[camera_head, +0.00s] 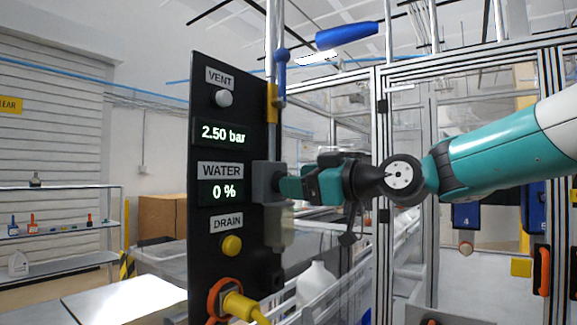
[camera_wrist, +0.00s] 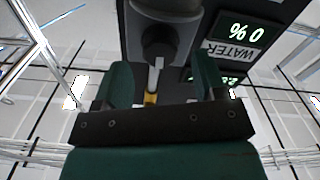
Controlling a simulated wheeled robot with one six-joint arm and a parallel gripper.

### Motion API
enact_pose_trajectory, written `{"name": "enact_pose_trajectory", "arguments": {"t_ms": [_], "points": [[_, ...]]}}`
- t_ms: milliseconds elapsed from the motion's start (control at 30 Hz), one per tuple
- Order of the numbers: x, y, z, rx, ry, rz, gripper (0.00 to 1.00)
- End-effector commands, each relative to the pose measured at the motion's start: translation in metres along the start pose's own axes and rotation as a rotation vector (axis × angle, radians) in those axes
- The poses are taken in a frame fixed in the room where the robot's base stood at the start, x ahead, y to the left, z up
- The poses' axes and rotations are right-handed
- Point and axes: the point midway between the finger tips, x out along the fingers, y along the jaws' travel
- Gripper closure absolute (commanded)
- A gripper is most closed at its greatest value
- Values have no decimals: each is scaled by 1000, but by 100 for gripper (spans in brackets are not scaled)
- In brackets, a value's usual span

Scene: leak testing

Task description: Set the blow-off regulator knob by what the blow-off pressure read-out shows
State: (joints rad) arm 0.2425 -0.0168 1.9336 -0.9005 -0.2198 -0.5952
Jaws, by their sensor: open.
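The pressure read-out (camera_head: 223,133) on the black panel (camera_head: 205,285) shows "2.50 bar"; in the wrist view it is only partly visible and upside down. A grey block (camera_head: 266,182) sits at the panel's right edge, with my gripper (camera_head: 289,187) right at it. In the wrist view, a dark round knob-like part (camera_wrist: 153,38) with a pale stem lies ahead of my gripper (camera_wrist: 160,82), between the lines of its green fingers. The fingers are apart. I cannot tell whether they touch the knob-like part.
The panel also carries a VENT button (camera_head: 223,98), a WATER read-out (camera_head: 223,191) showing "0 %", a yellow DRAIN button (camera_head: 232,246) and a yellow connector (camera_head: 240,305). A metal pole (camera_head: 272,45) with a blue lever (camera_head: 281,75) rises behind. A framed enclosure (camera_head: 381,110) stands right.

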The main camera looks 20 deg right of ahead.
Motion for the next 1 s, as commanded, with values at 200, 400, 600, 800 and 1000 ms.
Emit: {"name": "enact_pose_trajectory", "arguments": {"t_ms": [200,400,600,800,1000], "points": [[28,0,-2,0,0,-1,35],[34,0,0,-1,0,0,35],[34,0,0,-1,0,1,40],[33,0,0,-1,0,2,85],[33,0,2,29,1,3,85]]}}
